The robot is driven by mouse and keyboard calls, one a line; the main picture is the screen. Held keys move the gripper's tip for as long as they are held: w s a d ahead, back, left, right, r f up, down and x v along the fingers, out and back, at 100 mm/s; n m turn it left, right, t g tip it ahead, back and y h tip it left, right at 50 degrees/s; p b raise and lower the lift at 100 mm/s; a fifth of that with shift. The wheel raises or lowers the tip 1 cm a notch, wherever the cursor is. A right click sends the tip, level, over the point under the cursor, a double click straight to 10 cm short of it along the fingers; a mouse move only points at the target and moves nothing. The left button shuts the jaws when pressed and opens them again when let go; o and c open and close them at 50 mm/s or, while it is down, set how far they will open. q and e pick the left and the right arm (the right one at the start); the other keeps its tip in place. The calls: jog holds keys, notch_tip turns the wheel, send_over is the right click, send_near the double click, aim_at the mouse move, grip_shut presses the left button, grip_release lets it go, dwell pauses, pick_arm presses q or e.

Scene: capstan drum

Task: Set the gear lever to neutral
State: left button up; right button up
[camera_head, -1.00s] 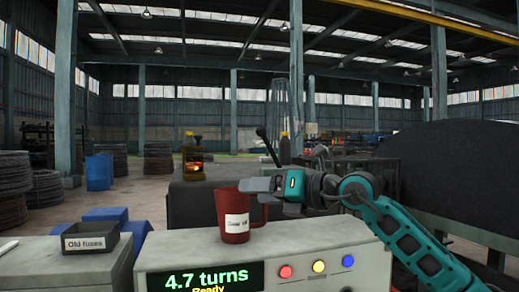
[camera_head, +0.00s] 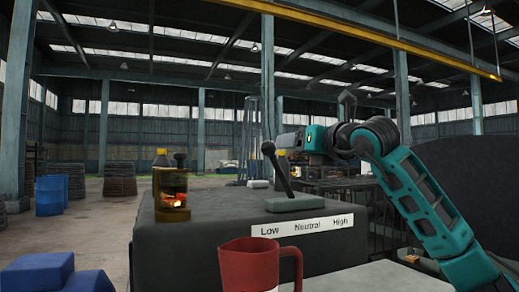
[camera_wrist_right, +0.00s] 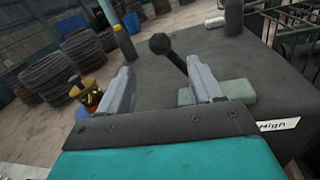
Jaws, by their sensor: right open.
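The gear lever (camera_head: 280,170) has a dark shaft and a round black knob. It rises from a grey-green base block (camera_head: 295,203) on the dark housing and leans left, toward the Low end of the label plate (camera_head: 302,226) reading Low, Neutral, High. In the right wrist view the lever (camera_wrist_right: 172,55) shows ahead between the finger lines. My right gripper (camera_head: 281,143) is open, at about knob height close to the lever in the head view. Its two spread fingers also show in the right wrist view (camera_wrist_right: 160,72). I cannot tell whether they touch the lever. My left gripper is not in view.
A red mug (camera_head: 250,264) stands in front of the housing. A dark cage-like rack (camera_head: 340,178) is behind my right arm. The housing top between bottle and lever is clear.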

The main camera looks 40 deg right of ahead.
aim_at(272, 145)
jog(key=w+p, duration=0.1)
jog(key=w, duration=0.2)
jog(key=w+d+p, duration=0.1)
jog(key=w+p, duration=0.1)
jog(key=w, duration=0.2)
jog(key=w+p, duration=0.1)
jog(key=w, duration=0.3)
jog(key=shift+d+r, duration=0.1)
jog(key=shift+d, duration=0.3)
jog(key=shift+w+d+p, duration=0.15)
jog(key=shift+w+p, duration=0.15)
jog(key=shift+w, duration=0.3)
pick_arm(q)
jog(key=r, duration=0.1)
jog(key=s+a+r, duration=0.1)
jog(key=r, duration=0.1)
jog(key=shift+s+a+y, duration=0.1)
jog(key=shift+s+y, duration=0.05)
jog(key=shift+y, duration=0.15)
pick_arm(e)
jog(key=shift+c, duration=0.2)
jog(key=c, duration=0.8)
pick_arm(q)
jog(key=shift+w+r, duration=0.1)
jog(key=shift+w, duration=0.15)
pick_arm(e)
grip_shut()
